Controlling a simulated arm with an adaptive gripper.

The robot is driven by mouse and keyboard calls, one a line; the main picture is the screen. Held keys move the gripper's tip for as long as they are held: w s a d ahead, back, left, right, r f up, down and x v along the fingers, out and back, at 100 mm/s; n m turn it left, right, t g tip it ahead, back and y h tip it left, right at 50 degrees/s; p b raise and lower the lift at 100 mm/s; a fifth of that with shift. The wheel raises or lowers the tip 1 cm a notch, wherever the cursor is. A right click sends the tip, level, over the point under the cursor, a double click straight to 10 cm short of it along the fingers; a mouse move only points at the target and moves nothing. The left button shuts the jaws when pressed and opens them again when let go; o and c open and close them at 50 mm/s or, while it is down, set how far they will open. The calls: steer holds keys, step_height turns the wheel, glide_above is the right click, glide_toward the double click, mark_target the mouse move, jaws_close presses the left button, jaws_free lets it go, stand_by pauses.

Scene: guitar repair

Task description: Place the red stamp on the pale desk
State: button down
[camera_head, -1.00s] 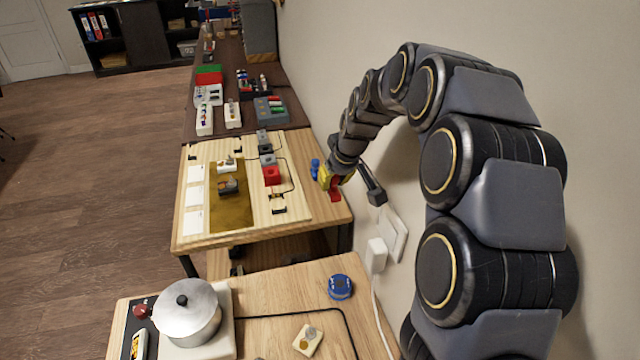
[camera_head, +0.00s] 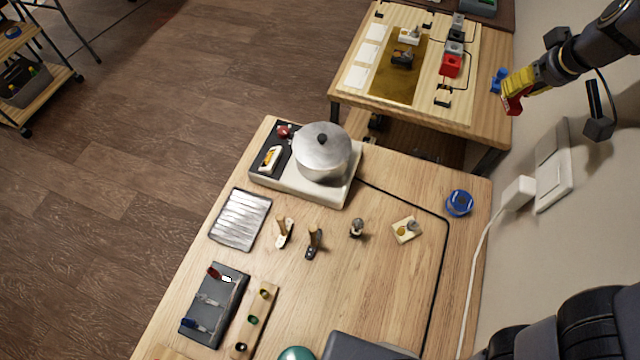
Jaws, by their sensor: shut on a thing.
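My gripper (camera_head: 514,92) has yellow fingers and is at the upper right, by the right edge of the far wooden desk. It is shut on a small red piece, apparently the red stamp (camera_head: 512,106). I cannot tell whether the stamp touches the desktop. A similar blue piece (camera_head: 498,78) is just left of the fingers. Two light wood desks are in view: the far one (camera_head: 487,110), under a pale board, and the near one (camera_head: 390,280). I cannot tell which is the pale desk.
The near desk holds a metal pot (camera_head: 322,155) on a white base, a blue round object (camera_head: 459,203), a small cream block (camera_head: 406,230), a grey tool tray (camera_head: 214,305) and a black cable. Bare wood lies between them. A red block (camera_head: 450,66) sits on the far board.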

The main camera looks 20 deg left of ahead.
steer(key=s+a+n+g+y, duration=0.1)
steer(key=s+a+n+g, duration=0.2)
steer(key=s+a+n, duration=0.35)
steer(key=s+a+n+g+y, duration=0.1)
steer(key=s+a+n+g, duration=0.15)
steer(key=s+n, duration=0.65)
step_height(320, 180, down, 14)
steer(key=shift+m, duration=0.45)
steer(key=w+a+f, duration=0.1)
steer(key=w+f, duration=0.2)
steer(key=w, duration=0.1)
steer(key=w+a+f, duration=0.1)
steer(key=w+f, duration=0.2)
steer(key=w, duration=0.1)
steer(key=w+a+f, duration=0.1)
steer(key=w+f, duration=0.3)
steer(key=w, duration=0.1)
steer(key=shift+w, duration=0.1)
steer(key=shift+w+f, duration=0.15)
steer(key=shift+f, duration=0.15)
steer(key=shift+f+y, duration=0.3)
steer(key=shift+f, duration=1.1)
steer(key=shift+f, duration=0.1)
steer(key=c, duration=1)
jaws_free()
steer(key=shift+f, duration=0.1)
steer(key=shift+o, duration=0.2)
